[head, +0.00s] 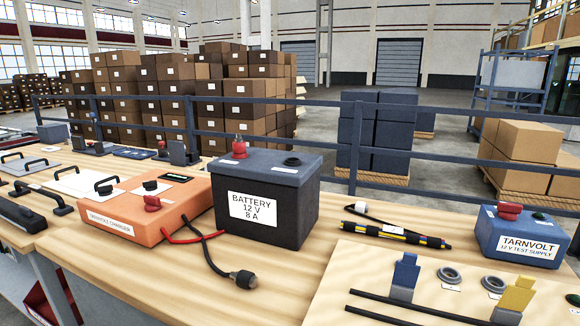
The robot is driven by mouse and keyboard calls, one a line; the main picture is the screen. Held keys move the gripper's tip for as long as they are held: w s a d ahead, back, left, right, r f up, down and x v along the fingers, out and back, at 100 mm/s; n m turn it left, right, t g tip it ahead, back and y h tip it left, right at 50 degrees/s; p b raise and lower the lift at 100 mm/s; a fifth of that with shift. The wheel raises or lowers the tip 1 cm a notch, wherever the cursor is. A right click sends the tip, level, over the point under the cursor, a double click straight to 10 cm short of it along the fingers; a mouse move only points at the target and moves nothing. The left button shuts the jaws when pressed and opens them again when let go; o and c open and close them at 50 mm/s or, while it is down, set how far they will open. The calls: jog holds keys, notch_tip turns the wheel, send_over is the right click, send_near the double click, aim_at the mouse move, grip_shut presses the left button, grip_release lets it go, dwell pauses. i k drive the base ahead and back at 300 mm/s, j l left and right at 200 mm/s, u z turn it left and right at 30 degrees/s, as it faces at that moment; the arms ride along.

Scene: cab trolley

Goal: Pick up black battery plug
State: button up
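The black battery plug (243,280) lies on the wooden bench at the end of a black cable (208,260), near the front edge. The cable comes from the orange charger (150,207) and crosses a red cable. A dark battery labelled 12 V 8 A (302,205) stands behind the plug, apart from it. A red plug or terminal (239,149) and a black round terminal (292,161) are on its top. My gripper is not in view.
A blue Tarnvolt test supply (520,237) stands at the right. A pale board (375,268) with blue and yellow holders and black rods lies front right. A rail (420,150) runs along the back. Bench around the plug is clear.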

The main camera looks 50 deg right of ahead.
aim_at(246, 280)
jog(key=i+j+z, duration=0.25)
jog(key=i, duration=0.3)
jog(key=i+j+z, duration=0.2)
jog(key=i+j, duration=0.3)
jog(key=z, duration=1.25)
